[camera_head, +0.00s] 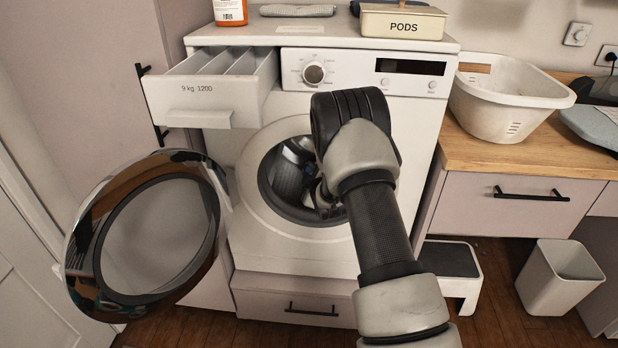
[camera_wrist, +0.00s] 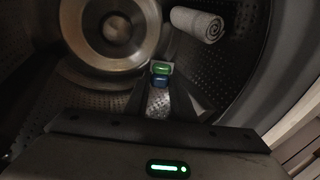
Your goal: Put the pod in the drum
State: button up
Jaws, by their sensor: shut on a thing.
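The washing machine (camera_head: 250,228) stands ahead with its round door (camera_head: 157,238) swung wide open to the left. The drum (camera_head: 283,188) shows partly behind my arm. In the wrist view, the perforated drum wall (camera_wrist: 228,75) surrounds my gripper (camera_wrist: 160,84). My gripper reaches inside the drum and is shut on the pod (camera_wrist: 160,69), a small green and blue capsule held at the fingertips. The pod appears apart from the drum's back wall. In the head view my arm hides most of the gripper, and I cannot make out the pod there.
A rolled white towel (camera_wrist: 198,24) lies inside the drum. The detergent drawer (camera_head: 205,100) is pulled out above the door. A PODS box (camera_head: 403,24) and an orange bottle (camera_head: 230,11) stand on top. A white basket (camera_head: 505,105) sits on the counter; a step stool (camera_head: 452,260) stands right.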

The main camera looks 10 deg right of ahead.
jog(key=w+d+f, duration=0.1)
jog(key=w+d, duration=0.1)
jog(key=w, duration=0.4)
jog(key=shift+f, duration=0.2)
jog(key=shift+w, duration=0.1)
jog(key=o, duration=0.8)
